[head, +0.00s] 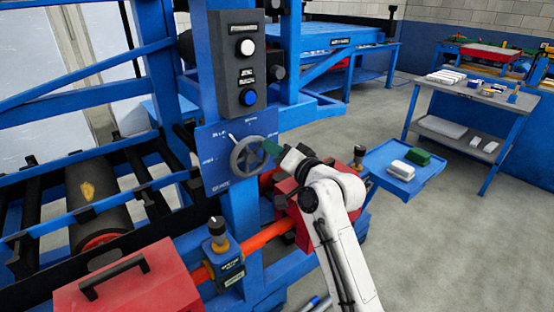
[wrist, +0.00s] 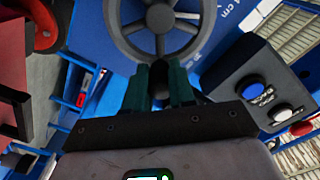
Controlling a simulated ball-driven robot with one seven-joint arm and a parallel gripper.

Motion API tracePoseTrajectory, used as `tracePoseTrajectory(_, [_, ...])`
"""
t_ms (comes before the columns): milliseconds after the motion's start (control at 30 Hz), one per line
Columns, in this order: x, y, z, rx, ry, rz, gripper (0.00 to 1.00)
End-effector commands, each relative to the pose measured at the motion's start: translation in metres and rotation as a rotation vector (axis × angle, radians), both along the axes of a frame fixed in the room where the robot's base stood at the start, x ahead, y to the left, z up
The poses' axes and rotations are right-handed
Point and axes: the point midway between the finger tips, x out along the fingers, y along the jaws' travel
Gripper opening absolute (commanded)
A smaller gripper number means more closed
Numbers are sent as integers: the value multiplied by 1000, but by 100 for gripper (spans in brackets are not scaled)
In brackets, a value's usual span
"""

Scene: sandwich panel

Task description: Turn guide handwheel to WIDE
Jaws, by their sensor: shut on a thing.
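The guide handwheel (head: 247,157) is a dark grey spoked wheel on a blue dial plate (head: 211,160) on the blue post. A white pointer mark shows at its upper left; the small labels around it are too small to read in the head view. My gripper (head: 271,148) reaches the wheel's right side from the right. In the wrist view, the handwheel (wrist: 160,16) fills the top middle, and the green fingers of my gripper (wrist: 160,85) are closed on a dark part at its rim. The fingers partly hide the grasped part.
A dark control box (head: 236,68) with a white and a blue button sits above the wheel. Red boxes (head: 130,290) and an orange bar (head: 268,238) lie below. A blue tray (head: 399,181) and a side table (head: 487,98) stand right. Open floor lies at right.

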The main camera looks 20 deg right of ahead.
Motion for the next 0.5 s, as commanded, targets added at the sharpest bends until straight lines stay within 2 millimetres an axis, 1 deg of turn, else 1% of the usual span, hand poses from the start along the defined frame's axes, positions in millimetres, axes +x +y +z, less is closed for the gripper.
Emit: tracePoseTrajectory(500, [-6,19,14,-466,-153,2,0])
